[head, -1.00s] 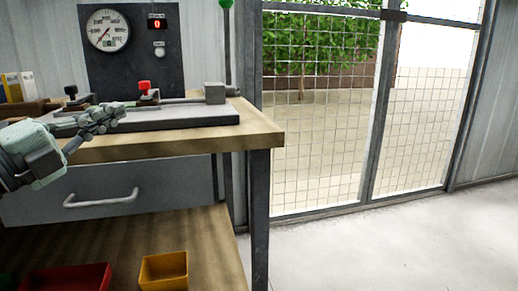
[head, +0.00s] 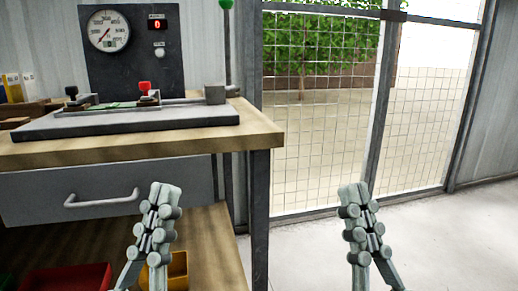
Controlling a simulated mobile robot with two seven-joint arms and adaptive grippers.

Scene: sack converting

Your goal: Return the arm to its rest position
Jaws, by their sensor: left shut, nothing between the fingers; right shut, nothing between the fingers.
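My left gripper (head: 166,190) is shut and empty. It points upward in front of the workbench, below the tabletop and just right of the drawer handle, covering part of the yellow bin. My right gripper (head: 353,192) is also shut and empty. It points upward over the bare floor, right of the bench leg and in front of the mesh gate. Neither gripper appears to touch anything. My wrists are cut off by the bottom edge of the head view.
The workbench (head: 240,135) carries a grey plate fixture (head: 140,124) with red and black knobs. A gauge panel (head: 135,70) stands behind it. A drawer (head: 40,197), a red bin (head: 85,277) and a yellow bin (head: 179,270) are below. The floor (head: 450,240) is clear at right.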

